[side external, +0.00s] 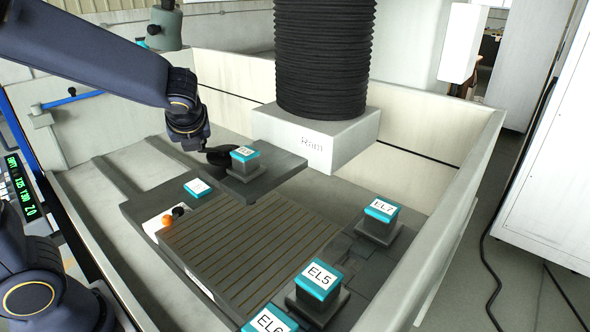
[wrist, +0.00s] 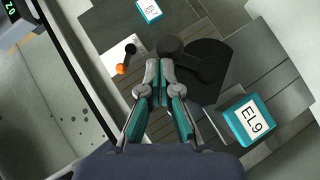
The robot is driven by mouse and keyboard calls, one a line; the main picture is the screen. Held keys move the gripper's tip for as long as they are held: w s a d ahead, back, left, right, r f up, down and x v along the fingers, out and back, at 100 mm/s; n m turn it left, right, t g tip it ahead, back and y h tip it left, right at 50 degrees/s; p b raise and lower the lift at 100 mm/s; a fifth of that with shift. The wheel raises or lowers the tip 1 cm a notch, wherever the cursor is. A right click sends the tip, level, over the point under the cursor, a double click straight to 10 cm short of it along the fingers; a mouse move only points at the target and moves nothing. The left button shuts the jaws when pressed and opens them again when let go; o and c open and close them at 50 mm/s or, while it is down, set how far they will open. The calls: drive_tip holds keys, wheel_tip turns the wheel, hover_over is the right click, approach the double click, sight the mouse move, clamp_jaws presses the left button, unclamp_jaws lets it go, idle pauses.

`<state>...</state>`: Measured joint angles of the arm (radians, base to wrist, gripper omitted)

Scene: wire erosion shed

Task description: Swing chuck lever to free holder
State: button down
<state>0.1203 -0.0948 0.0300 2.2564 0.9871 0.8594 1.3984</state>
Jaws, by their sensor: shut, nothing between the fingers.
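The dark chuck lever (wrist: 190,60) shows in the wrist view just beyond my fingertips. It has a round end at upper left and a larger round end at right, over a dark rounded plate (wrist: 208,90). In the side view a dark rounded part (side external: 218,156) shows beside my gripper; I cannot tell its details. A teal holder labelled EL9 (wrist: 250,121) sits to the right of the lever; it also shows in the side view (side external: 244,153). My gripper (wrist: 159,68) is shut and empty, its tips close to the lever's left end. Whether they touch is unclear.
An orange knob (wrist: 121,69) and a black knob (wrist: 130,50) stand on a white plate at left. Another teal block (side external: 198,188) lies near. The Ram block (side external: 330,138) hangs close by. Holders EL7 (side external: 381,210) and EL5 (side external: 319,281) stand nearer the camera. Tank walls surround the work.

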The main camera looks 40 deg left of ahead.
drive_tip(key=shift+w+a+m+t+h, duration=0.25)
drive_tip(key=shift+w+a+m, duration=0.25)
drive_tip(key=shift+a, duration=0.3)
drive_tip(key=shift+w+a+m+t+h, duration=0.15)
drive_tip(key=shift+w+a+m+t, duration=0.15)
drive_tip(key=shift+w+a, duration=0.4)
drive_tip(key=shift+a, duration=0.2)
drive_tip(key=shift+s, duration=0.15)
drive_tip(key=s+d+r, duration=0.1)
drive_tip(key=s+r, duration=0.6)
drive_tip(key=s, duration=0.3)
drive_tip(key=shift+s+d, duration=0.35)
drive_tip(key=shift+d, duration=0.05)
drive_tip(key=shift+r, duration=0.1)
